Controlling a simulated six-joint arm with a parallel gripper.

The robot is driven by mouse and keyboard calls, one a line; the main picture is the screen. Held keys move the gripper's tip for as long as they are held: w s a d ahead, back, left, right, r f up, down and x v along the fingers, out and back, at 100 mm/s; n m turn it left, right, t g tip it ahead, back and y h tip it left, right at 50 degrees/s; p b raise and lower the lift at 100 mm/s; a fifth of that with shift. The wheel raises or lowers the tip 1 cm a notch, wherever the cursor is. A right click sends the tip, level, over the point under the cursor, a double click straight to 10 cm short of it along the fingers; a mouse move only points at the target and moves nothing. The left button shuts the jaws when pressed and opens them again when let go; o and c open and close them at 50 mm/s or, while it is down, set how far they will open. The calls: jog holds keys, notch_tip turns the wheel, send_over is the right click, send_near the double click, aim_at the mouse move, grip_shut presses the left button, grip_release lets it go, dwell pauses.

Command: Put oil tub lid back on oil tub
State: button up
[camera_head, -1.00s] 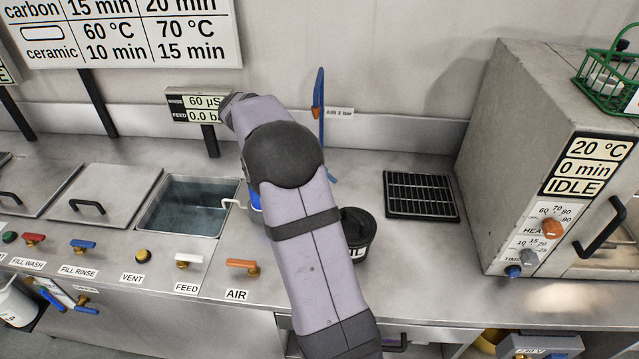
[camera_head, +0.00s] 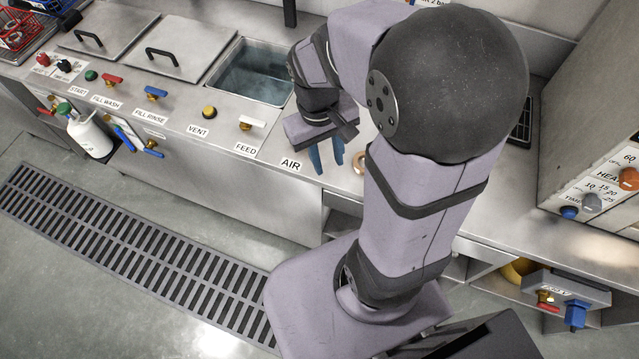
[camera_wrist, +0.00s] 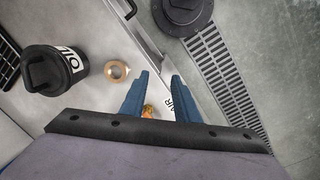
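The oil tub (camera_wrist: 76,62) is a black tub with a white OIL label, at the left of the wrist view. The black oil tub lid (camera_wrist: 45,72), with a raised grip, appears seated on top of it. In the head view my arm hides the tub. My gripper (camera_wrist: 160,80) has its two blue fingers apart with nothing held between them, off to the right of the tub in the wrist view. In the head view my gripper (camera_head: 327,166) points down over the counter's front edge, by the AIR label.
A copper-coloured ring (camera_wrist: 117,70) lies on the counter between tub and gripper. An orange valve handle (camera_wrist: 147,111) shows near the fingers. An open water tank (camera_head: 255,72) lies behind the gripper. A grey heater (camera_head: 600,140) stands at the right. A floor grate (camera_head: 130,240) runs below.

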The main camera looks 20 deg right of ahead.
jog(key=s+a+f+y, duration=0.1)
jog(key=s+a+f, duration=0.1)
jog(key=s+a, duration=0.1)
jog(key=shift+s+a+t, duration=0.4)
jog(key=shift+s, duration=0.3)
dwell(0.8)
